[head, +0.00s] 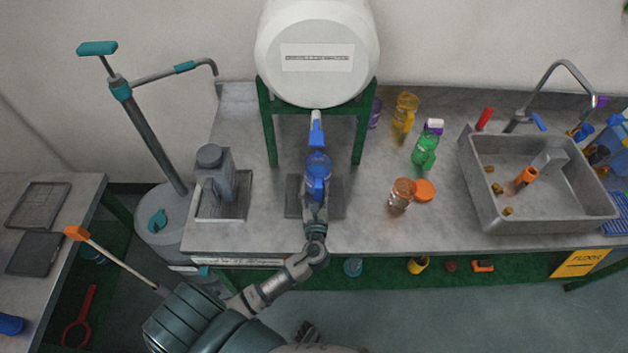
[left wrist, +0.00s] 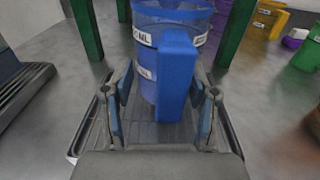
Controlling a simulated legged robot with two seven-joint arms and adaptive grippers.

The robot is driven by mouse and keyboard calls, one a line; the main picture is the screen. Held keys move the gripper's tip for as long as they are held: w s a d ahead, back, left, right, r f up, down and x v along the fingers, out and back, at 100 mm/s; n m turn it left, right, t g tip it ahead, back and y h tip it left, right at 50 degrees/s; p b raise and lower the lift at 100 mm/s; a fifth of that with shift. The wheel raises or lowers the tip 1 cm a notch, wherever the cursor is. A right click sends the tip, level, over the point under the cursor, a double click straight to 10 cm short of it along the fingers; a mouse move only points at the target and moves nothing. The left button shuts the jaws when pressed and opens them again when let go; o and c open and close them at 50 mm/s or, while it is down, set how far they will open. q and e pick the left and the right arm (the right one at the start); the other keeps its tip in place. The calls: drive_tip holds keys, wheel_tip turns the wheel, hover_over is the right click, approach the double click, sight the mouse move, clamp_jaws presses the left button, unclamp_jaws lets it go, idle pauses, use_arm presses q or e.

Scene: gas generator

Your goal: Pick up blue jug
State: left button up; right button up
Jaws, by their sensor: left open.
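The blue jug (head: 318,163) stands upright on a dark drip tray (head: 336,205) under the blue tap of a white tank. It is see-through blue with a solid blue handle facing me. In the left wrist view the jug (left wrist: 146,80) fills the middle, its handle (left wrist: 177,75) toward the camera and white labels on its side. My left gripper (head: 315,203) is at the handle's near side. Its open fingers (left wrist: 163,100) stand to the left and right of the handle, with gaps showing. My right gripper is not seen.
The white tank (head: 317,50) rests on a green stand (head: 268,125) whose legs flank the jug. To the right are a yellow jug (head: 404,112), a green bottle (head: 425,150), an orange-lidded jar (head: 401,195) and a sink (head: 480,205). A grey pump unit (head: 213,180) stands left.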

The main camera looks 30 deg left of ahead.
sight(321, 189)
use_arm(q)
drive_tip(key=shift+d, duration=0.4)
drive_tip(key=shift+d+r, duration=0.35)
drive_tip(key=shift+d, duration=0.5)
drive_tip(key=c, duration=0.7)
drive_tip(key=shift+a, duration=0.1)
drive_tip(key=c, duration=0.4)
drive_tip(key=shift+a+f, duration=0.2)
drive_tip(key=shift+a, duration=0.4)
clamp_jaws()
drive_tip(key=shift+a, duration=0.25)
drive_tip(key=shift+s+f, duration=0.1)
drive_tip(key=shift+d, duration=0.1)
drive_tip(key=r, duration=0.1)
drive_tip(key=d+r, duration=0.1)
drive_tip(key=r+p, duration=0.1)
drive_tip(key=r, duration=0.1)
drive_tip(key=shift+d, duration=0.25)
drive_tip(key=s+d+r, duration=0.1)
drive_tip(key=s+d, duration=0.8)
drive_tip(key=d, duration=0.3)
drive_tip(key=shift+d+r, duration=0.15)
drive_tip(key=shift+r, duration=0.05)
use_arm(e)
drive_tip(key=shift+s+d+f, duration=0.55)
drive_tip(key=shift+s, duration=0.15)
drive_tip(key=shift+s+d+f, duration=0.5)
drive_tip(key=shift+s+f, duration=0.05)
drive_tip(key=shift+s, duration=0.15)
